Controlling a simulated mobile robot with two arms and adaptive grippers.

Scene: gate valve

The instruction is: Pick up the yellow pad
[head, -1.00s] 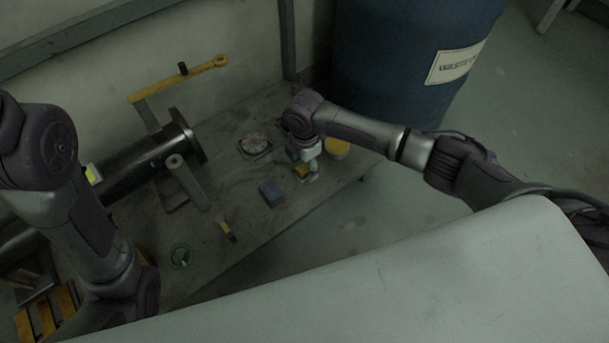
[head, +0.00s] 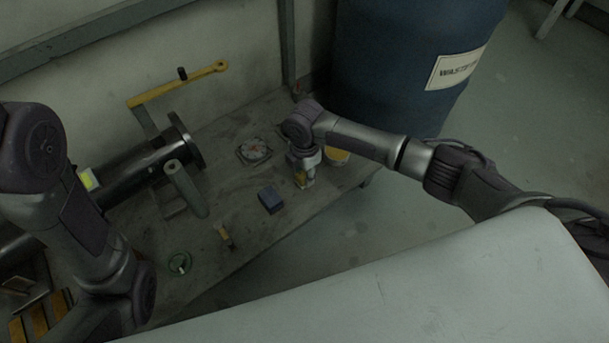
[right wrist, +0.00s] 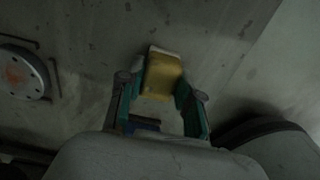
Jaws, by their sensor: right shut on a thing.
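The yellow pad (right wrist: 162,76) is between the two green fingers of my right gripper (right wrist: 160,98) in the right wrist view, with a pale layer along its far edge. The fingers touch its sides and are shut on it. In the head view the pad (head: 302,179) shows as a small yellow patch under my right gripper (head: 304,176), over the right end of the bench. I cannot tell whether it is clear of the bench top. My left arm comes in at the left of the head view, but its gripper is not visible.
On the bench (head: 235,205) are a blue block (head: 270,200), a round dial (head: 254,150), a yellow-handled tool (head: 224,235) and a green ring (head: 180,262). A black flanged pipe (head: 140,170) lies left. A blue drum (head: 400,75) stands behind my right arm.

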